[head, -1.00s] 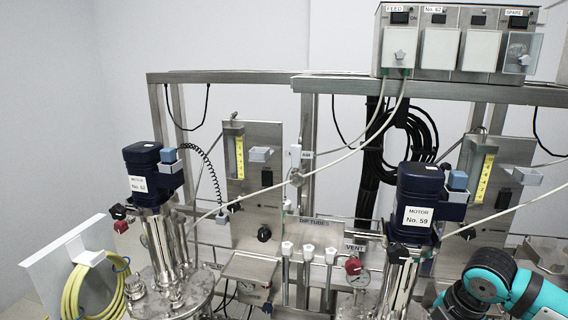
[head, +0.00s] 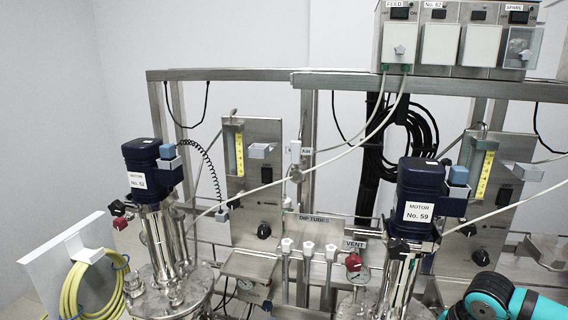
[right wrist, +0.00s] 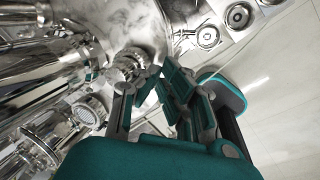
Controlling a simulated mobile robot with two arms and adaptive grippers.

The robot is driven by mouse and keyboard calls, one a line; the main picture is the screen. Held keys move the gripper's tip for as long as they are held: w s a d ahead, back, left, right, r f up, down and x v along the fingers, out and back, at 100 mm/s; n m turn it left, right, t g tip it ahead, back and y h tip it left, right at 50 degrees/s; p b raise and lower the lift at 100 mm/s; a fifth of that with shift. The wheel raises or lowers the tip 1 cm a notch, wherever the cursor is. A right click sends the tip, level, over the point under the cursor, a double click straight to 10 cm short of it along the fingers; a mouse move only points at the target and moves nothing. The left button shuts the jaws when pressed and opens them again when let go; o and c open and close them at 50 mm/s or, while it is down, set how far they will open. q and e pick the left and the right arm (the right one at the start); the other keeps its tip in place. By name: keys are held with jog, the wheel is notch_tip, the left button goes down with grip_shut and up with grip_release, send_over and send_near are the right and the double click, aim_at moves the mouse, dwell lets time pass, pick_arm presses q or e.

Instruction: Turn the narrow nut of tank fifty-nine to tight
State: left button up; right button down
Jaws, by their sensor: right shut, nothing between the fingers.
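Tank fifty-nine shows in the head view by its dark blue motor (head: 420,190), labelled "No. 59", above a steel neck (head: 400,275); its lower part is cut off by the frame. In the right wrist view a ribbed steel fitting (right wrist: 130,70) stands on a shiny steel surface, just beside my fingertips. I cannot tell whether it is the narrow nut. My right gripper (right wrist: 158,78) has its teal fingers shut and empty, overlapping the fitting's right edge; contact is unclear. My left gripper is in neither view.
A second tank with motor (head: 140,170) "No. 62" stands at left, beside a yellow hose (head: 75,290) on a white holder. Dip tubes (head: 308,255) and a red vent knob (head: 353,262) stand left of the neck. Steel pipework (right wrist: 40,140) crowds the wrist view's left; pale floor (right wrist: 285,110) is clear at right.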

jog(key=shift+f, duration=0.3)
jog(key=shift+r, duration=0.1)
jog(key=shift+w+a, duration=0.15)
jog(key=shift+w, duration=0.15)
jog(key=shift+b, duration=0.5)
jog(key=shift+s+a+b, duration=0.15)
jog(key=shift+a+b, duration=0.35)
jog(key=shift+b, duration=1)
jog(key=shift+a, duration=0.1)
jog(key=shift+s+b, duration=0.35)
jog(key=shift+b, duration=0.15)
jog(key=w+p+v, duration=0.1)
jog(key=p+v, duration=0.2)
jog(key=v, duration=0.2)
jog(key=shift+r, duration=0.55)
